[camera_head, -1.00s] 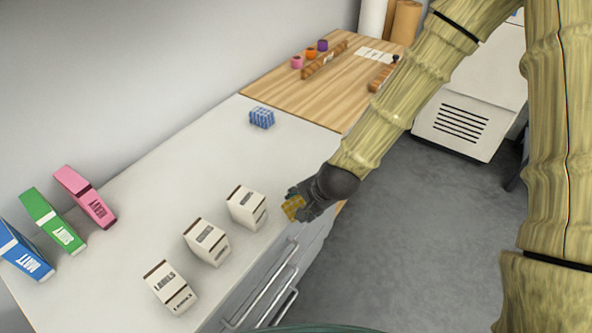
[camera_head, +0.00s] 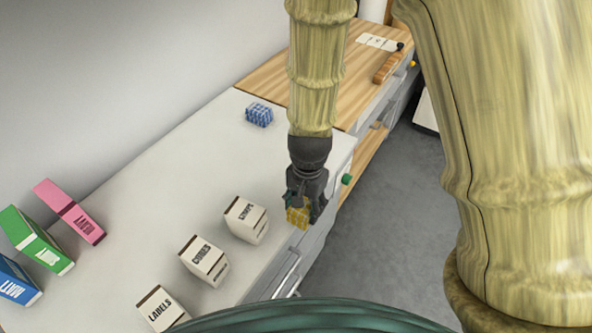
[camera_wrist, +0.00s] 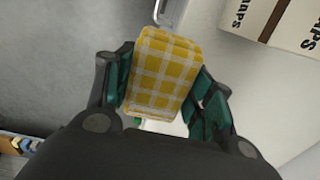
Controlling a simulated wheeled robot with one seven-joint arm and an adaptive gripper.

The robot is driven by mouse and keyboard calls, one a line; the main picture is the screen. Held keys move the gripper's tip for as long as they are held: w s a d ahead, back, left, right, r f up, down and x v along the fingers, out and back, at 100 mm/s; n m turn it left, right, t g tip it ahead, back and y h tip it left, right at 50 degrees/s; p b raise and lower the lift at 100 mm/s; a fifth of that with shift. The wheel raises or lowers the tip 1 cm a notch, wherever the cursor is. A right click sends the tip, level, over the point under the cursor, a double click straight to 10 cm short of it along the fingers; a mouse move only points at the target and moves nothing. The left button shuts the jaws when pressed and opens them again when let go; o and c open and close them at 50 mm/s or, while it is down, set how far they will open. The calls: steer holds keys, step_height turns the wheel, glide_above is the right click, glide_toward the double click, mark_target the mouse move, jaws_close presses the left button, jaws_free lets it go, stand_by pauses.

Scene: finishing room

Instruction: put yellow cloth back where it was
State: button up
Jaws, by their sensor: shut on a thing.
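The yellow cloth (camera_head: 298,217) is a small folded block with a white check. My gripper (camera_head: 306,203) is shut on it, near the front edge of the white counter (camera_head: 170,160), right of the small box marked as snaps or similar. In the wrist view the cloth (camera_wrist: 163,78) sits between the two green-padded fingers of my gripper (camera_wrist: 163,92). A blue checked cloth (camera_head: 259,115) lies on the counter further back. Whether the yellow cloth touches the counter cannot be told.
Three white boxes, one marked labels (camera_head: 161,309), one cords (camera_head: 204,261) and one further back (camera_head: 246,220), stand along the counter's front. Pink (camera_head: 70,211), green (camera_head: 36,240) and blue (camera_head: 17,280) boxes stand at left. Counter between the boxes and blue cloth is clear.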

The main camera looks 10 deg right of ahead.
steer(key=shift+w+d+r, duration=0.15)
steer(key=shift+r, duration=0.05)
steer(key=w+p, duration=0.1)
steer(key=w, duration=0.4)
steer(key=w+f+p, duration=0.1)
steer(key=w+p, duration=0.1)
steer(key=w, duration=0.3)
steer(key=w+p, duration=0.1)
steer(key=w, duration=0.4)
steer(key=shift+w+d+f, duration=0.25)
steer(key=shift+w+f+p, duration=0.1)
steer(key=shift+f+p, duration=0.05)
steer(key=shift+p, duration=0.2)
steer(key=shift+f+p, duration=0.7)
steer(key=shift+f, duration=0.95)
steer(key=o, duration=0.9)
steer(key=shift+r, duration=0.15)
